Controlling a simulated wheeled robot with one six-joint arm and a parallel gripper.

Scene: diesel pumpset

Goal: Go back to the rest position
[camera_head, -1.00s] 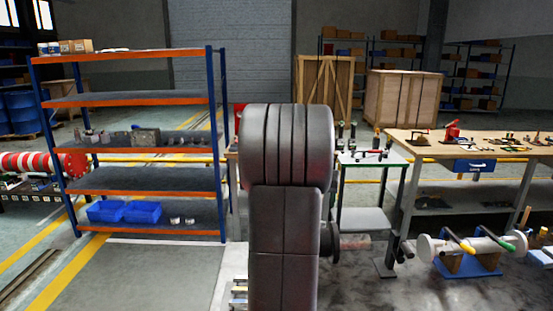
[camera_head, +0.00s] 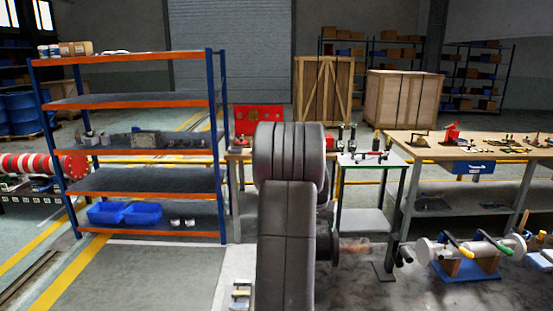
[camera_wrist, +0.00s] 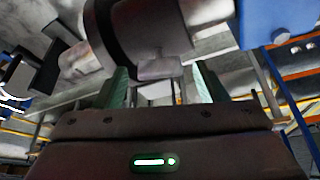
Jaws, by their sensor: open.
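My gripper (camera_wrist: 160,88) shows in the wrist view with its two greenish fingers apart and nothing seen between them. Behind and above the fingers is a grey, rounded metal form, close to the camera; I cannot tell what it is or how far away it lies. In the head view my arm stands upright in the middle and hides part of the benches behind it. The gripper itself is not seen in the head view.
A blue and orange shelf (camera_head: 140,100) stands at left, with blue bins (camera_head: 142,212). A red panel (camera_head: 259,119) stands behind my arm. A small table (camera_head: 362,219) and a long wooden workbench (camera_head: 480,148) are at right.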

